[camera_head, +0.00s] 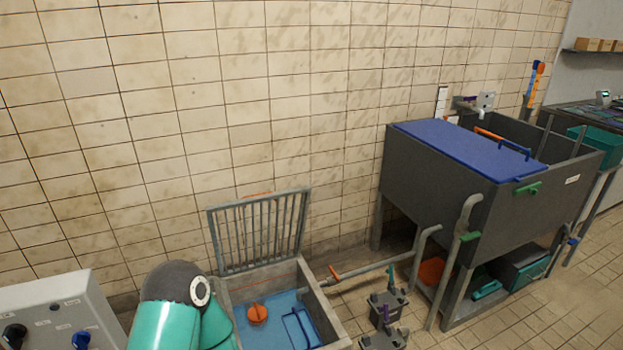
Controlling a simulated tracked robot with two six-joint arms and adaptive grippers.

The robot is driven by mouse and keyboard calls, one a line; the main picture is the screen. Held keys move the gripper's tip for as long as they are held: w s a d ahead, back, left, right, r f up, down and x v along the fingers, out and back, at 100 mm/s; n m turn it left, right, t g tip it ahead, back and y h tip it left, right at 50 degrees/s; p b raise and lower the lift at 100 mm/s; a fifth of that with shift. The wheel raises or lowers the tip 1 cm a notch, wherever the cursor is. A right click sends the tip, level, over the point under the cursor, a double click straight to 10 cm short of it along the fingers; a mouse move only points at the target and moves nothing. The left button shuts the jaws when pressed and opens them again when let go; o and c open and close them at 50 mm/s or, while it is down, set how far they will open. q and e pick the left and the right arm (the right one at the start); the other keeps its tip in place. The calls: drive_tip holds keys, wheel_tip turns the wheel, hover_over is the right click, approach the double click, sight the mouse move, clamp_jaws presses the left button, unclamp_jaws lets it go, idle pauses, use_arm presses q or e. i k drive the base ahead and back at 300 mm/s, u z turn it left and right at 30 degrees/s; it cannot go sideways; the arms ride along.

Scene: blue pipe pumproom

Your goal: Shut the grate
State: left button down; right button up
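The grate (259,232), a grey barred panel, stands open and nearly upright at the back edge of a grey-walled pit (329,322), close to the tiled wall. An orange strip shows along its top edge. The pit's opening is uncovered. Inside it are blue water or a blue floor, a round orange object (257,314) and a blue handle-like bar (301,328). A teal and dark arm link of mine covers the pit's left front. Neither of my grippers is in view.
A dark tank (437,187) with a blue lid (470,149) stands on legs at the right. A grey pipe (372,269) runs from it towards the pit. Small dark units with levers (387,309) stand right of the pit. A grey control box (62,313) is at lower left.

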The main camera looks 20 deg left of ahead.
sight(306, 191)
drive_tip(key=i, duration=0.9)
drive_tip(key=u, duration=0.05)
